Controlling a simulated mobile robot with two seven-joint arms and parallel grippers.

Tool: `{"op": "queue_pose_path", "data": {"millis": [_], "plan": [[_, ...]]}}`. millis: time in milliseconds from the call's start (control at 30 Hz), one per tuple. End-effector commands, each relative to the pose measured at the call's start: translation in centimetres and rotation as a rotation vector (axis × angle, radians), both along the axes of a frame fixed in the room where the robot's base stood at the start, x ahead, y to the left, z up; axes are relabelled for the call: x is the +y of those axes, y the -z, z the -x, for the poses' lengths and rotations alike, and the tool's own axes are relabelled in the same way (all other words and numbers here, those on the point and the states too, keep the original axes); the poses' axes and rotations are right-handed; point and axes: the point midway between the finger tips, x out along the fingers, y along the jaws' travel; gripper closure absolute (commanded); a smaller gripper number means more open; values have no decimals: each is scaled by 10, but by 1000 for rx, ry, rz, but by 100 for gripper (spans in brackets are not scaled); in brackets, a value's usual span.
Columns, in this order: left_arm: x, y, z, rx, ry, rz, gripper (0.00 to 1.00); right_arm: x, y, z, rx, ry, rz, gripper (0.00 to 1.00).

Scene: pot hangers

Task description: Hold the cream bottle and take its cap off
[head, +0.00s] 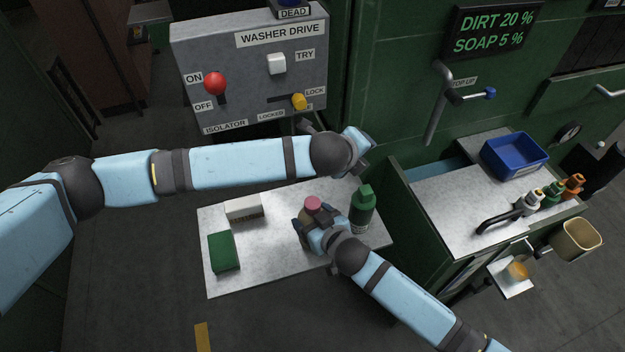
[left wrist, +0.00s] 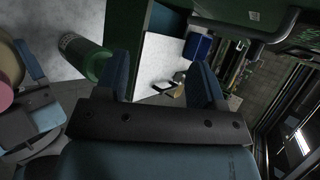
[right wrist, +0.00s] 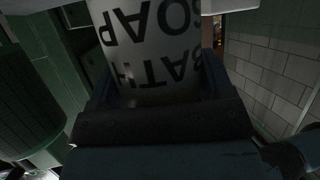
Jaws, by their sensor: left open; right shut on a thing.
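The cream bottle, lettered BATH SOAP, fills the top of the right wrist view (right wrist: 150,50). Its pink cap (head: 313,203) is on top and also shows at the left edge of the left wrist view (left wrist: 5,95). My right gripper (head: 308,226) is shut around the bottle's body, which it mostly hides in the head view. The bottle looks upright at the table. My left gripper (head: 360,142) is open and empty, above and to the right of the cap in the head view. Nothing is between its fingers in the left wrist view (left wrist: 163,80).
A green bottle (head: 361,210) stands right of the cream bottle, close to both grippers. A white box (head: 244,208) and a green block (head: 223,252) lie on the left of the pale table (head: 275,275). The washer drive panel (head: 248,75) rises behind. A counter (head: 455,200) is at right.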

Motion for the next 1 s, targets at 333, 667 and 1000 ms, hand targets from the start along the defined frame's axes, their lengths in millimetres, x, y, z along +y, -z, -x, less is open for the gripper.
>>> {"op": "queue_pose_path", "data": {"millis": [333, 667, 1000], "plan": [[-83, -53, 53, -577, 629, 250, 37, 0, 1, 0, 0, 0, 1, 92], [-93, -75, 130, -1155, 1393, 116, 37, 0, 1, 0, 0, 0, 1, 92], [-35, -23, 146, -1491, 2217, -358, 37, 0, 1, 0, 0, 0, 1, 92]]}}
